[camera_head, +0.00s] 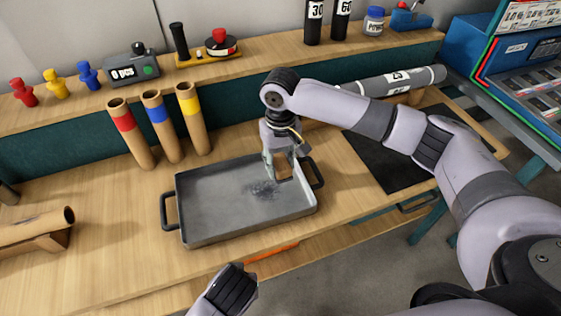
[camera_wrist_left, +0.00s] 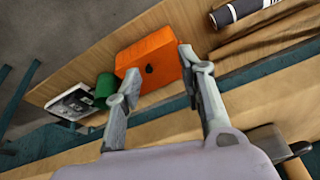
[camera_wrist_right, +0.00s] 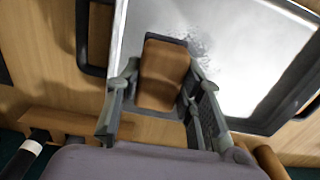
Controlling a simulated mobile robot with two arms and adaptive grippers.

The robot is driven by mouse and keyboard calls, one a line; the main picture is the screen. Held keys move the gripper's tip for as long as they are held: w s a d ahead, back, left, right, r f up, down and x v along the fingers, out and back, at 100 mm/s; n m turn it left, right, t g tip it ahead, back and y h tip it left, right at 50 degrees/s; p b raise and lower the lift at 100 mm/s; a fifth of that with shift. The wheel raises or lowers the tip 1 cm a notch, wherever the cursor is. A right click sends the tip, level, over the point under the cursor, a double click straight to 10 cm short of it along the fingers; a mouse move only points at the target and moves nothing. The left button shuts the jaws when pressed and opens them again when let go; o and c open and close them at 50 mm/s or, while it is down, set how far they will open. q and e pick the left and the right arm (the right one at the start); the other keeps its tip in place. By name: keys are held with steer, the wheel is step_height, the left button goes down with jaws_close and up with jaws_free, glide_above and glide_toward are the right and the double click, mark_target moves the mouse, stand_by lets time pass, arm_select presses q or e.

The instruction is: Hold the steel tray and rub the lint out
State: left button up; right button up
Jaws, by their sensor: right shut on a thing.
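The steel tray (camera_head: 215,215) lies flat on the wooden bench, with a dark handle at each end. A dark speckled lint patch (camera_head: 262,189) is on its floor, right of the middle; it also shows in the right wrist view (camera_wrist_right: 196,45). My right gripper (camera_head: 281,172) is over the tray's back right part, just beside the patch. It is shut on a brown block (camera_wrist_right: 163,75) with a dark edge. I cannot tell whether the block touches the tray. My left gripper (camera_wrist_left: 158,72) is open and empty, away from the tray, whose handles are both free.
Cardboard tubes with red, blue and yellow bands (camera_head: 158,125) stand behind the tray. A brown roll (camera_head: 35,228) lies at the left. A black mat (camera_head: 395,155) is at the right. An orange box (camera_wrist_left: 148,60) and a green cylinder (camera_wrist_left: 104,90) are below the left gripper.

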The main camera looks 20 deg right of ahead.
mark_target(161, 206)
arm_select(q)
steer(key=s+d+r+m+t+h, duration=0.1)
steer(key=d+r+m+t+h, duration=0.1)
steer(key=d+r+m+h, duration=0.65)
steer(key=w+a+r+n+y, duration=0.1)
steer(key=w+a+n, duration=0.1)
steer(key=w+a, duration=0.1)
steer(key=w+a+r+n+y, duration=0.2)
steer(key=w+a, duration=0.1)
steer(key=w, duration=0.2)
steer(key=w+a+r+n+y, duration=0.1)
steer(key=w+a+r+n, duration=0.1)
steer(key=w+a, duration=0.1)
steer(key=shift+w+a+n+y, duration=0.35)
steer(key=shift+w+a, duration=0.05)
steer(key=shift+w, duration=0.05)
steer(key=w+a+r+n+g+y, duration=0.1)
steer(key=w+a+r+n, duration=0.2)
steer(key=a, duration=0.4)
steer(key=w+a+r+n+y, duration=0.1)
steer(key=w+a+r+n, duration=0.1)
steer(key=w+a, duration=0.35)
steer(key=x, duration=0.3)
steer(key=a+x, duration=0.1)
steer(key=x, duration=0.3)
steer(key=s+x, duration=0.1)
steer(key=x, duration=0.3)
steer(key=shift+a+f, duration=0.25)
steer(key=shift+f, duration=0.1)
steer(key=shift+c, duration=0.6)
